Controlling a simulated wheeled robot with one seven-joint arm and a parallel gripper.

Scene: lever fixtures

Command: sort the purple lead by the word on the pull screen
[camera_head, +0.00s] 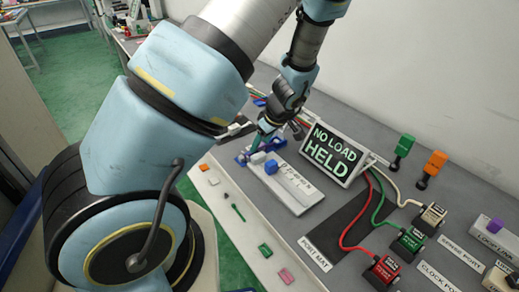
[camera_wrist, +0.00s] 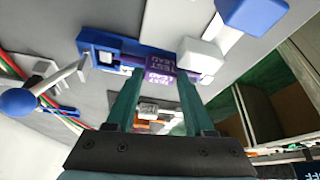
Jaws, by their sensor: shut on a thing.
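My gripper (camera_wrist: 158,85) is shut on the purple lead (camera_wrist: 160,60), a purple piece lettered "TEST LEAD" between its green fingertips in the wrist view. The lead sits against a blue fixture (camera_wrist: 100,42); whether it is seated in it I cannot tell. In the head view my gripper (camera_head: 257,140) is low over the blue fixture at the left of the bench, and the lead is hidden there. The pull screen (camera_head: 335,153) reads "NO LOAD HELD" in pale green letters.
A blue-knobbed lever (camera_wrist: 18,102) stands beside the fixture. White and blue blocks sit on a pale panel (camera_head: 297,190). Labelled ports and a purple block (camera_head: 495,226) lie farther right.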

